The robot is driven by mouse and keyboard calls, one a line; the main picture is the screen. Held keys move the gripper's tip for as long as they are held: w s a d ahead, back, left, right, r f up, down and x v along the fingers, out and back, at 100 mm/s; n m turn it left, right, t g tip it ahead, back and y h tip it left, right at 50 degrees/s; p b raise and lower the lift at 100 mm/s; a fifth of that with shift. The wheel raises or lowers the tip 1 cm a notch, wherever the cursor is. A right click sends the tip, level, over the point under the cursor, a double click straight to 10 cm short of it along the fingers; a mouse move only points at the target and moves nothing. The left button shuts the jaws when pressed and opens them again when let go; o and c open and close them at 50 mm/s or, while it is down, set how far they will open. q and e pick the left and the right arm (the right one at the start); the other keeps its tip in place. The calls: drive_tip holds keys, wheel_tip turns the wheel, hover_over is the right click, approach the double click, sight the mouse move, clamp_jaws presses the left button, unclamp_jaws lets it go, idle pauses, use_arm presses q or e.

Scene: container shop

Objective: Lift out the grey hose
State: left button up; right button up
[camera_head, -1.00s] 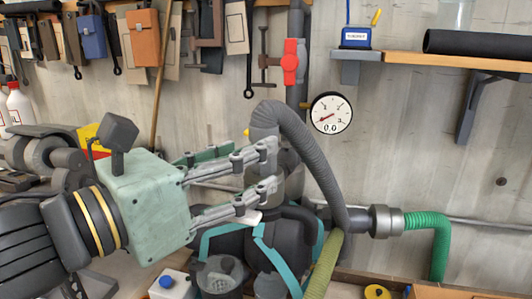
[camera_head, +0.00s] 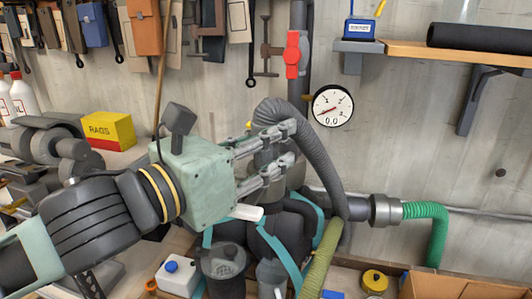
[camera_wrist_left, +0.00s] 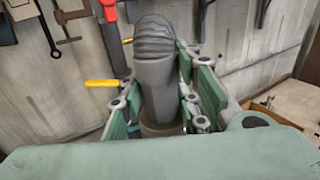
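The grey hose (camera_head: 318,145) is ribbed and arches over behind my left gripper, then runs down towards the green hose below. Its smooth cuff (camera_wrist_left: 157,90) stands upright in a brownish collar (camera_wrist_left: 160,129) in the left wrist view. My left gripper (camera_head: 292,143) reaches in from the left at the cuff. In the left wrist view its fingers (camera_wrist_left: 160,105) stand on both sides of the cuff, with a narrow gap visible on the left, so it looks open around it. The far side of the cuff is hidden. My right gripper is not in view.
A pressure gauge (camera_head: 332,106) and a red-handled valve (camera_head: 292,55) are on the wall close by. A green hose (camera_head: 430,225) joins a grey coupling (camera_head: 384,210) at right. A yellow box (camera_head: 108,130) and white bottles (camera_head: 22,95) stand at left. A shelf (camera_head: 440,56) is at upper right.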

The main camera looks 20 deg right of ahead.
use_arm(q)
drive_tip(key=c, duration=0.6)
clamp_jaws()
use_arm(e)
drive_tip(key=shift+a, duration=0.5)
use_arm(q)
drive_tip(key=shift+r, duration=0.15)
